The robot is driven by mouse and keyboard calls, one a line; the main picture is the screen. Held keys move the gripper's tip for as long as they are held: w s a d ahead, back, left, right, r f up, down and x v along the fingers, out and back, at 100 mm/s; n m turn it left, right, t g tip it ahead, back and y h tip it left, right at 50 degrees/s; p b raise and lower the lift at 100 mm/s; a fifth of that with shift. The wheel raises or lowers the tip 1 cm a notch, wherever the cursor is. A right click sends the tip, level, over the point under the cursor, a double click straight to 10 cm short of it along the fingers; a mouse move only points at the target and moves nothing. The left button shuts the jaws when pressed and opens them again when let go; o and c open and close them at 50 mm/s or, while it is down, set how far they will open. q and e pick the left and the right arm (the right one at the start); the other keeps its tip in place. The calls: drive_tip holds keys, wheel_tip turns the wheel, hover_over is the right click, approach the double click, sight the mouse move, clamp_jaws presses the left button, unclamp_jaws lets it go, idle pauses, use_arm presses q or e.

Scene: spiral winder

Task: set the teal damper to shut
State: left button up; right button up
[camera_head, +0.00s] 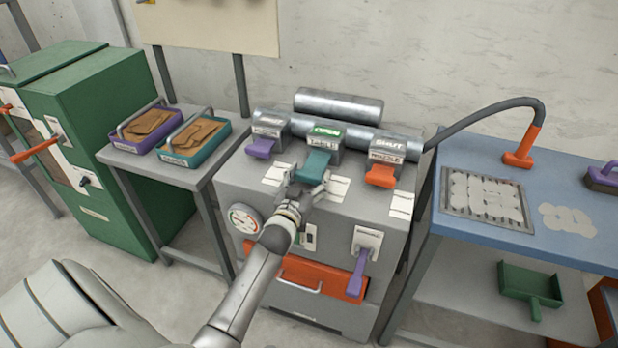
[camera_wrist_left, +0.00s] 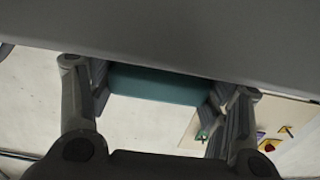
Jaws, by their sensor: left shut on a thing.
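The teal damper (camera_head: 317,163) is the middle of three dampers on top of the grey machine. Its label plate (camera_head: 326,131) is green and appears to read OPEN. My left gripper (camera_head: 311,186) reaches it from the front. In the left wrist view the teal handle (camera_wrist_left: 160,86) lies between the two fingers of my left gripper (camera_wrist_left: 157,97), which is shut on it. The fingers hide the front end of the handle in the head view. My right gripper is not in view.
A purple damper (camera_head: 261,148) stands left and an orange damper (camera_head: 381,175), labelled SHUT, stands right, both close by. Below are a gauge (camera_head: 243,219) and a purple lever (camera_head: 358,272). A blue table (camera_head: 450,222) stands right, two trays (camera_head: 190,142) left.

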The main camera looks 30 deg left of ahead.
sight(313, 169)
use_arm(q)
drive_tip(key=shift+b+x, duration=0.35)
drive_tip(key=shift+x, duration=1.2)
drive_tip(key=o, duration=1.5)
drive_tip(key=shift+d, duration=0.1)
drive_tip(key=shift+c, duration=0.2)
drive_tip(key=shift+s, duration=0.1)
drive_tip(key=v, duration=1.2)
